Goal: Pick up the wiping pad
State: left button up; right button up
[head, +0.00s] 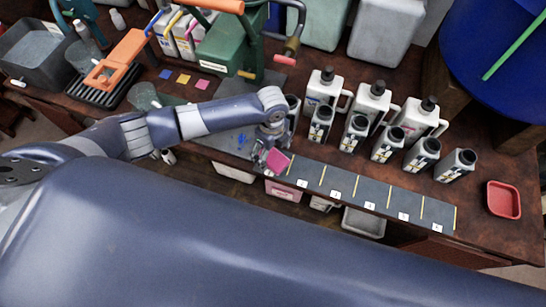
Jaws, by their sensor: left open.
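My left gripper (268,151) reaches in from the left and hangs over the front edge of the bench. Its jaws are open. A flat pink square (277,161), which looks like the wiping pad, shows right at the fingertips, tilted, beside the left end of the numbered dark strip. I cannot tell whether the fingers touch it, and the gripper hides part of the area around it. My right gripper is not in view.
Several black-capped bottles (388,143) stand behind the numbered strip (368,194). A red tray (503,200) lies at the right. A green machine (232,45) and an orange-topped rack (117,60) stand at the back left. A blue vat (500,40) fills the upper right.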

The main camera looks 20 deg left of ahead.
aim_at(273, 158)
pick_arm(q)
jog(key=f, duration=0.3)
jog(key=shift+w+d+f, duration=0.1)
jog(key=shift+d, duration=0.1)
jog(key=shift+f, duration=0.35)
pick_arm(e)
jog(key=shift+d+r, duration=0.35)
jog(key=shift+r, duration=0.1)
pick_arm(q)
jog(key=c, duration=1.1)
jog(key=shift+o, duration=0.2)
jog(key=shift+r, duration=0.15)
